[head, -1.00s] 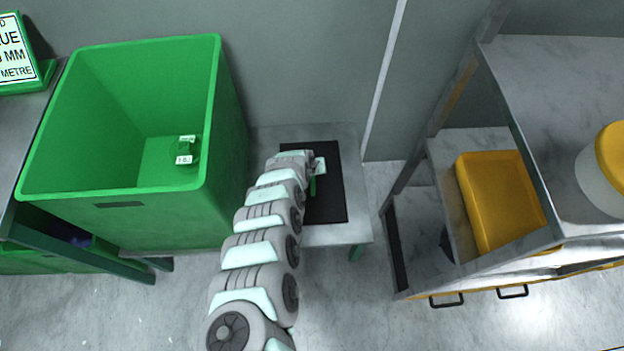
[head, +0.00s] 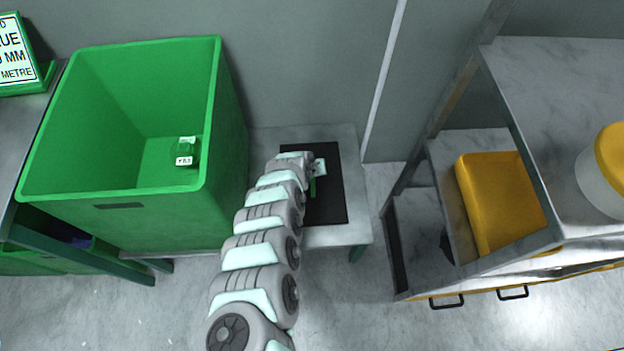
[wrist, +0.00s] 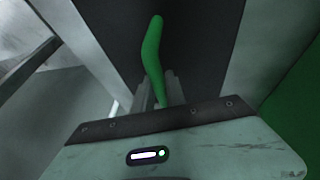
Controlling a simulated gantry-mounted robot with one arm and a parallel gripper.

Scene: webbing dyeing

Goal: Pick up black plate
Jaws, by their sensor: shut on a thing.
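The black plate (head: 331,190) lies flat on a small grey table (head: 357,185) in the middle of the head view. It also shows as a dark band in the wrist view (wrist: 199,45). A green handle-like bar (wrist: 152,52) stretches over the plate; I cannot tell whether it is joined to it. My gripper (wrist: 158,92) is over the plate with its fingers shut on the near end of the green bar. In the head view, my arm hides the plate's left part and most of the gripper.
A shelf unit (head: 560,75) with a yellow tray (head: 500,200) stands on the right. A wall is behind the table. Floor is bare in front.

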